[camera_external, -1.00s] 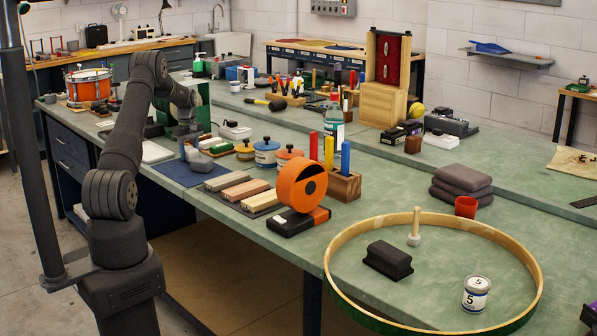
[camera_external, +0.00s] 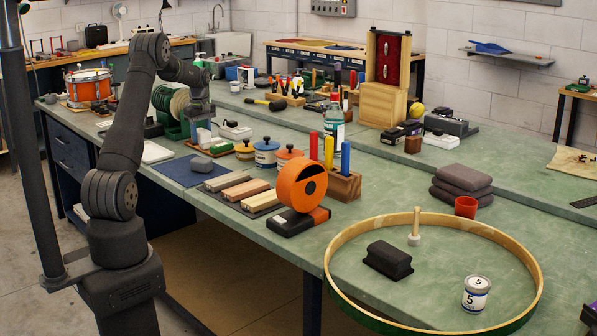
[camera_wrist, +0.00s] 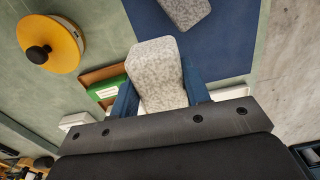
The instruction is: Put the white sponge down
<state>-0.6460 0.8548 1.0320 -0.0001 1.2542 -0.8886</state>
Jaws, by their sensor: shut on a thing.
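The white sponge (camera_wrist: 157,75), pale and speckled, is held between the two blue fingers of my gripper (camera_wrist: 160,88) in the wrist view. In the external view my gripper (camera_external: 202,132) points down with the small pale sponge (camera_external: 204,134) at its fingertips, above the bench near the back edge of the blue mat (camera_external: 180,174). The exact gap under the sponge is hard to tell. A darker grey sponge (camera_external: 202,165) lies on the mat; it also shows at the top of the wrist view (camera_wrist: 185,10), apart from the held one.
A green block in a brown tray (camera_external: 213,146) lies close behind the mat. A green spool rack (camera_external: 170,122) stands left of my gripper. The mat's left part is clear.

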